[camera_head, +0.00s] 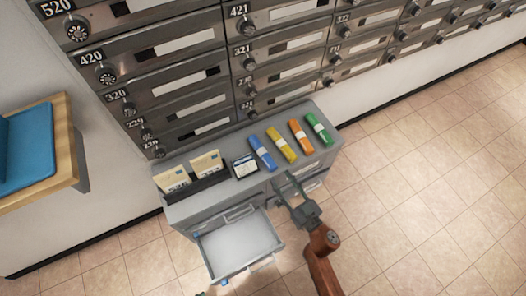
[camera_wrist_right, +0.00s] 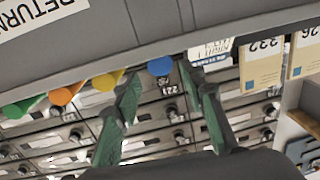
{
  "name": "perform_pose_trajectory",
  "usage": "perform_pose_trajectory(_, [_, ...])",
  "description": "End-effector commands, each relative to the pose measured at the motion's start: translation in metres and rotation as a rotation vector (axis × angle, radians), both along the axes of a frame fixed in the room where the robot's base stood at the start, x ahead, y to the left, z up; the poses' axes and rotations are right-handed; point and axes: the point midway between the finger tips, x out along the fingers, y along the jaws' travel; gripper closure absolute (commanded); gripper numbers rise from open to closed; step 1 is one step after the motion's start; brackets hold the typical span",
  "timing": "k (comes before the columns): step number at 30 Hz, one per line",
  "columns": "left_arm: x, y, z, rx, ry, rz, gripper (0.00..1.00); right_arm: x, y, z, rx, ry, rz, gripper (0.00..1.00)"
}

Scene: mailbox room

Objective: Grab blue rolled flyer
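The blue rolled flyer (camera_head: 262,152) lies on top of the grey cabinet, leftmost in a row of rolled flyers. Its round end also shows in the right wrist view (camera_wrist_right: 160,67), seen between my two fingers. My right gripper (camera_head: 287,183) is open and empty. In the head view it is at the cabinet's front edge, below and a little right of the blue flyer, apart from it. My left gripper is not clearly in view.
Yellow (camera_head: 281,145), orange (camera_head: 300,136) and green (camera_head: 318,128) rolled flyers lie right of the blue one. A small dark-framed card box (camera_head: 244,166) and envelopes (camera_head: 206,163) stand left. An open drawer (camera_head: 238,246) juts out below. Mailboxes (camera_head: 165,85) rise behind the cabinet.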

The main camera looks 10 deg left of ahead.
Motion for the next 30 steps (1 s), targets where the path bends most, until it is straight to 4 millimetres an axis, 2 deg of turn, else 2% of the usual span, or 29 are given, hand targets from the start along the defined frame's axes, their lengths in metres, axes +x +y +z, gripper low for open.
perform_pose_trajectory(3, [0.003, -0.003, -0.012, -0.009, -0.030, 0.008, 0.59, 0.011, 0.010, -0.003, 0.000, 0.001, 0.002, 0.62])
perform_pose_trajectory(15, [0.006, -0.001, -0.015, -0.003, -0.055, 0.009, 0.59, 0.041, 0.036, 0.000, 0.001, 0.000, 0.001, 0.62])
perform_pose_trajectory(30, [0.006, 0.000, -0.017, 0.000, -0.061, 0.008, 0.59, 0.048, 0.041, 0.000, 0.000, 0.000, 0.000, 0.62])
